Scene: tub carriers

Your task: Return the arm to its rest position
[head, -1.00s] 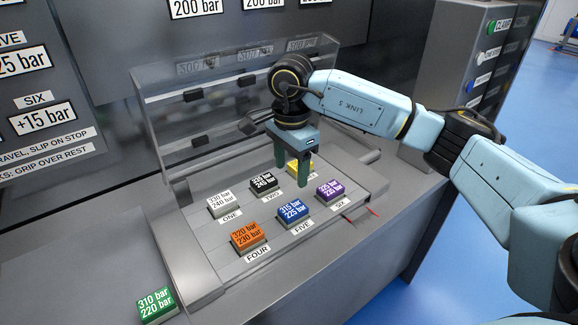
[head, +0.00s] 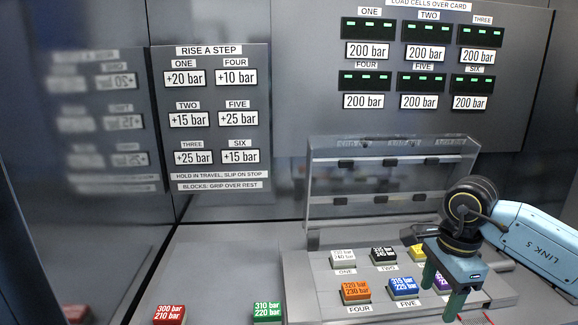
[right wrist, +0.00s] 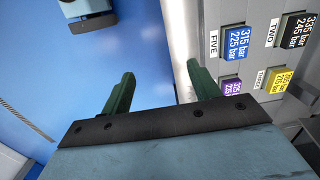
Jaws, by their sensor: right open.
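My right arm comes in from the right in the head view. Its gripper (head: 441,291) points down at the right end of the sloped block panel (head: 318,285), partly in front of the purple block (head: 442,284). In the right wrist view its two green fingers (right wrist: 158,84) stand apart with nothing between them. Blue floor shows between and left of them, and the panel lies to their right. My left gripper is not in view.
The panel bears white (head: 343,259), black (head: 383,257), yellow (head: 417,252), orange (head: 355,292) and blue (head: 403,288) blocks. A raised clear cover (head: 385,205) stands behind. Green (head: 268,313) and red (head: 168,315) blocks sit left on the counter. Blue floor (right wrist: 100,85) is open.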

